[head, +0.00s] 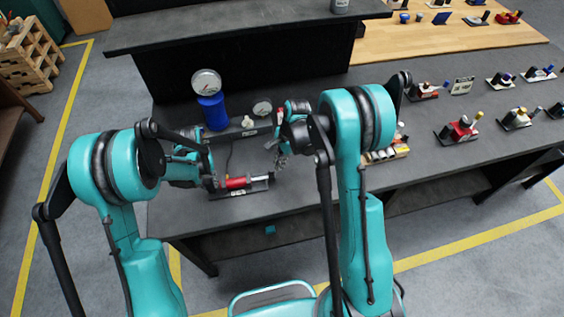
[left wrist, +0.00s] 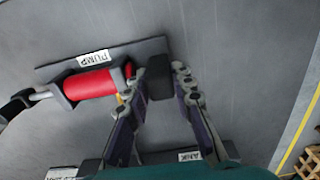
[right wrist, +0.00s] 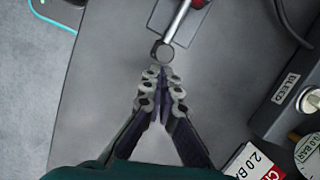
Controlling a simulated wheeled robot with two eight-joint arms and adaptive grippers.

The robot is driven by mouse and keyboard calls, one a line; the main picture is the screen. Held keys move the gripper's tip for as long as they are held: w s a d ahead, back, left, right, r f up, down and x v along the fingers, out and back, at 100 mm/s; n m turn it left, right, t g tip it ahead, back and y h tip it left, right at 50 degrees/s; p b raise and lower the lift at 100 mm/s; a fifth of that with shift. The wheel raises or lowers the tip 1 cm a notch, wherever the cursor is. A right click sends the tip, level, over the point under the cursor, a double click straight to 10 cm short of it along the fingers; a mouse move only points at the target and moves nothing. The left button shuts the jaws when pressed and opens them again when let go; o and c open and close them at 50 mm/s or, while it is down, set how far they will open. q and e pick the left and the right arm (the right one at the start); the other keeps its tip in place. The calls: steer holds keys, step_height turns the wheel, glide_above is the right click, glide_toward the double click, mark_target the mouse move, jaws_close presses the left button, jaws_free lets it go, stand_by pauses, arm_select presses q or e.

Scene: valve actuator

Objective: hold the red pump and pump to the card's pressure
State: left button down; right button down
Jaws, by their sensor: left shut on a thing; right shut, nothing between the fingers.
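The red pump (head: 236,183) lies on a dark plate near the bench's front edge; in the left wrist view its red barrel (left wrist: 90,84) has a PUMP label. My left gripper (left wrist: 160,76) is shut on a black block (left wrist: 159,70) at the pump's end. My right gripper (right wrist: 163,74) is shut and empty, its tips close to the dark round end (right wrist: 161,50) of the pump's silver rod (right wrist: 178,20); I cannot tell whether they touch. The card (right wrist: 256,163) reads 2.0 BAR. A gauge (head: 206,83) tops the blue tank (head: 213,112); its reading is too small to tell.
A BLEED label (right wrist: 287,88) and pale knob (right wrist: 311,102) sit on a dark block beside my right gripper. A smaller dial (head: 262,108) stands behind. Several small fixtures line the bench at right. Bare bench (head: 175,212) lies left of the pump.

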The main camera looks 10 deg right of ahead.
steer(key=a, duration=0.6)
steer(key=shift+w+d, duration=0.1)
stand_by(0.3)
steer(key=shift+w+d, duration=0.1)
steer(key=shift+d, duration=0.25)
steer(key=d, duration=0.3)
steer(key=shift+w+d, duration=0.25)
steer(key=shift+w, duration=0.15)
steer(key=v, duration=1)
steer(key=shift+a, duration=0.1)
